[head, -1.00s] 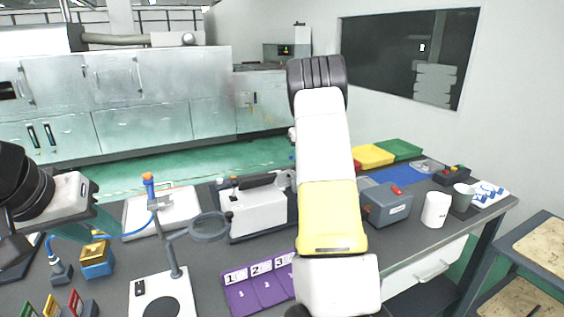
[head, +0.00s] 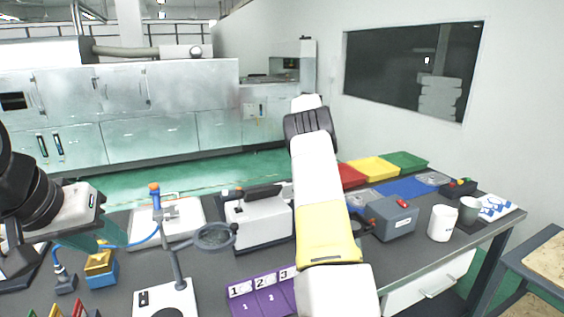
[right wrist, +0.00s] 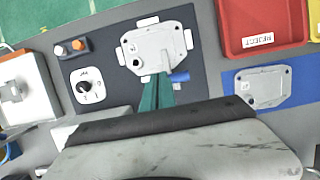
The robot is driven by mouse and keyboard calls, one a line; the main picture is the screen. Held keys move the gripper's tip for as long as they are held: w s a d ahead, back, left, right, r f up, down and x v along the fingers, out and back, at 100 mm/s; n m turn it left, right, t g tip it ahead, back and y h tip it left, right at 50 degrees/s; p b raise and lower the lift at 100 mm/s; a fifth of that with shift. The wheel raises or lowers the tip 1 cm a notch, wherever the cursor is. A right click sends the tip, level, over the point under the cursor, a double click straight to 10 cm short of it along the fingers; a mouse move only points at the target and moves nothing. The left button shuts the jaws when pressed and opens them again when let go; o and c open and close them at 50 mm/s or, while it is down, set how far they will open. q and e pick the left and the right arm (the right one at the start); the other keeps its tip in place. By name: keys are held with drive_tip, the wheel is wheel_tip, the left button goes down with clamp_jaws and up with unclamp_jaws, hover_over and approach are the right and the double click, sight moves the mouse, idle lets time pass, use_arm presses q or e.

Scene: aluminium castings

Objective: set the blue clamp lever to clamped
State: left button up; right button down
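In the right wrist view, a grey casting (right wrist: 156,46) lies on a dark fixture plate (right wrist: 205,92) with white pads around it. A small blue piece (right wrist: 180,76), seemingly the clamp lever, shows at the casting's lower edge; its setting is not clear. My right gripper (right wrist: 157,78) has its teal fingers together, just left of the blue piece; I cannot tell whether they touch it. In the head view my right arm hides this fixture. My left gripper (head: 112,234) is at the left, above the bench; its finger gap is not readable.
A dial box (right wrist: 90,88) and a block with orange and white knobs (right wrist: 72,47) sit left of the casting. A second casting (right wrist: 264,86) lies on a blue mat, below a red reject tray (right wrist: 262,22). A magnifier (head: 214,236) stands mid-bench.

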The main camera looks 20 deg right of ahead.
drive_tip(key=shift+w+a+f, duration=0.45)
drive_tip(key=shift+a+f, duration=0.1)
drive_tip(key=shift+f, duration=0.05)
drive_tip(key=shift+d+r, duration=0.15)
drive_tip(key=shift+d, duration=0.1)
drive_tip(key=v, duration=0.7)
drive_tip(key=shift+r, duration=0.2)
drive_tip(key=shift+w, duration=0.1)
